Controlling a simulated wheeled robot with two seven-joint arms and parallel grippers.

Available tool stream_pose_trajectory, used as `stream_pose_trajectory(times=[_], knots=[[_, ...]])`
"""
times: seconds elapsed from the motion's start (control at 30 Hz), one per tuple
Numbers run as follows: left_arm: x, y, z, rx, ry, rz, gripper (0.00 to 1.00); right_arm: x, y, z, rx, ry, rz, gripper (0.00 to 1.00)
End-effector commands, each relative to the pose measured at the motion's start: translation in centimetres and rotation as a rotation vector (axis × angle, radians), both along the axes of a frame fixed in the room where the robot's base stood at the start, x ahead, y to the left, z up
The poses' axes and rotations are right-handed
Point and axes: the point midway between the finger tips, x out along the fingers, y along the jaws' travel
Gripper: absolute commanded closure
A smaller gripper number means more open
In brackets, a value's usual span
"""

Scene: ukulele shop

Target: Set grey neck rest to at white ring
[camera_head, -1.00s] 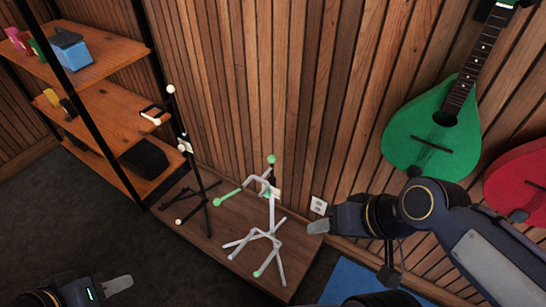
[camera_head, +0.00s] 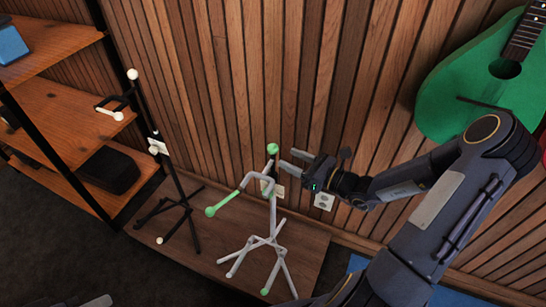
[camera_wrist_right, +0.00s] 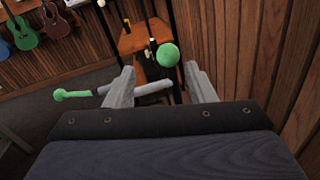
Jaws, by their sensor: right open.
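The grey stand (camera_head: 273,212) has splayed legs and green ends, and stands upright on a wooden platform. Its grey neck rest (camera_head: 252,178) is a bent tube near the top of the post, with one green-tipped arm reaching left. A green ball (camera_head: 272,149) tops the stand. My right gripper (camera_head: 291,163) is open, just right of the post top. In the right wrist view a grey tube (camera_wrist_right: 153,89) and the green ball (camera_wrist_right: 168,55) show between its fingers. I cannot make out a white ring. Only a tip of my left gripper (camera_head: 98,301) shows at the bottom edge.
A black stand (camera_head: 182,190) with white ends stands left of the grey one on the platform (camera_head: 215,257). A shelf unit (camera_head: 75,107) is at the left. The slatted wall is close behind, with a green instrument (camera_head: 455,85) hanging at right.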

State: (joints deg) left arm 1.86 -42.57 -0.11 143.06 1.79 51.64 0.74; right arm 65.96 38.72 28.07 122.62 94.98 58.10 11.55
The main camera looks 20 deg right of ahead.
Motion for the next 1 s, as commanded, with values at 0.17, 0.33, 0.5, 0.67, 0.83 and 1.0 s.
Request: stream_pose_trajectory(times=[0.17,0.33,0.5,0.67,0.83,1.0], knots=[[0.0,0.0,-0.5,0.000,0.000,0.000,0.64,1.2,-0.3,-0.9,0.042,0.013,-0.040,0.50],[0.0,0.0,-0.9,0.000,0.000,0.000,0.64,3.6,1.2,-0.8,0.040,0.012,-0.036,0.50],[0.0,0.0,-1.2,0.000,0.000,0.000,0.64,5.7,2.5,-0.8,0.039,0.011,-0.036,0.50],[0.0,0.0,-1.3,0.000,0.000,0.000,0.64,6.8,3.1,-0.8,0.039,0.013,-0.036,0.50],[0.0,0.0,-1.3,0.000,0.000,0.000,0.64,7.0,3.2,-0.8,0.037,0.014,-0.037,0.50],[0.0,0.0,-1.3,0.000,0.000,0.000,0.64,7.0,3.2,-0.7,0.037,0.014,-0.037,0.57]])
